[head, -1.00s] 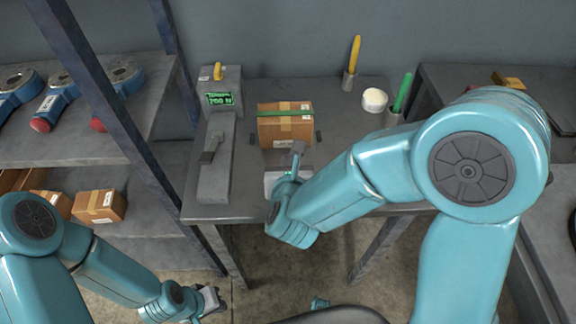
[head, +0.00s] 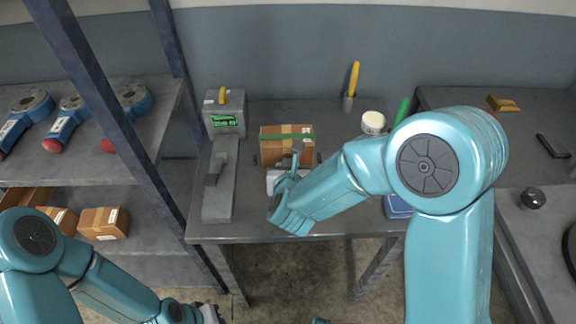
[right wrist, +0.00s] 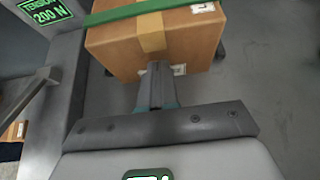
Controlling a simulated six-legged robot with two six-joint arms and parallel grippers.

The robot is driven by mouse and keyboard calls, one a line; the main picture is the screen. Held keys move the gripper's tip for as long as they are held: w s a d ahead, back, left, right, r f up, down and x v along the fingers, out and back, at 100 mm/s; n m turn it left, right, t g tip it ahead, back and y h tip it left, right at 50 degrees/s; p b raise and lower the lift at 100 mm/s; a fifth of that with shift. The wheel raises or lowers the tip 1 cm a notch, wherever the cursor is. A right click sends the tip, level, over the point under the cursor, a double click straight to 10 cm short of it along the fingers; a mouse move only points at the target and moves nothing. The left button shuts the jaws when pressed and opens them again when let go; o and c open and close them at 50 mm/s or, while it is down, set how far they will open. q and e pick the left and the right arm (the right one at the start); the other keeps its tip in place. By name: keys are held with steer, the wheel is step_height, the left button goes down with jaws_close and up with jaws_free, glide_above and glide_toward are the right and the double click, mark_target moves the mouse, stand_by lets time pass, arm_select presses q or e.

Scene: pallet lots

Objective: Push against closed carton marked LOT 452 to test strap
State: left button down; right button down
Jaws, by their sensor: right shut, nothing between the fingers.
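A closed brown carton (head: 286,143) with a green strap around it and tan tape sits on the middle table. It also shows close in the right wrist view (right wrist: 187,42). Small white labels are on it, but I cannot read a lot number. My right gripper (head: 297,158) is shut and empty, with its fingertips at the lower front face of the carton. In the right wrist view the fingertips (right wrist: 157,72) overlap the carton's lower edge; I cannot tell whether they touch. My left gripper (head: 207,313) is low at the bottom edge, partly cut off, its jaws unclear.
A grey strapping device (head: 218,190) with a green display reading tension 200 N stands left of the carton. A shelf post (head: 113,120) rises at left.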

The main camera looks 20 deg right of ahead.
stand_by(0.4)
steer(key=shift+s+a+f+b, duration=0.15)
steer(key=shift+s+b, duration=0.35)
steer(key=shift+s, duration=0.1)
steer(key=shift+s+a+b, duration=0.2)
steer(key=shift+s+b, duration=0.15)
steer(key=shift+s, duration=0.5)
steer(key=shift+s+a+b, duration=0.2)
steer(key=shift+s+b, duration=0.3)
steer(key=shift+s, duration=0.5)
steer(key=shift+s+a+b, duration=0.15)
steer(key=shift+s+b, duration=0.1)
steer(key=shift+s, duration=0.45)
steer(key=shift+s+a+b, duration=0.15)
steer(key=shift+s+b, duration=0.05)
steer(key=shift+s, duration=0.5)
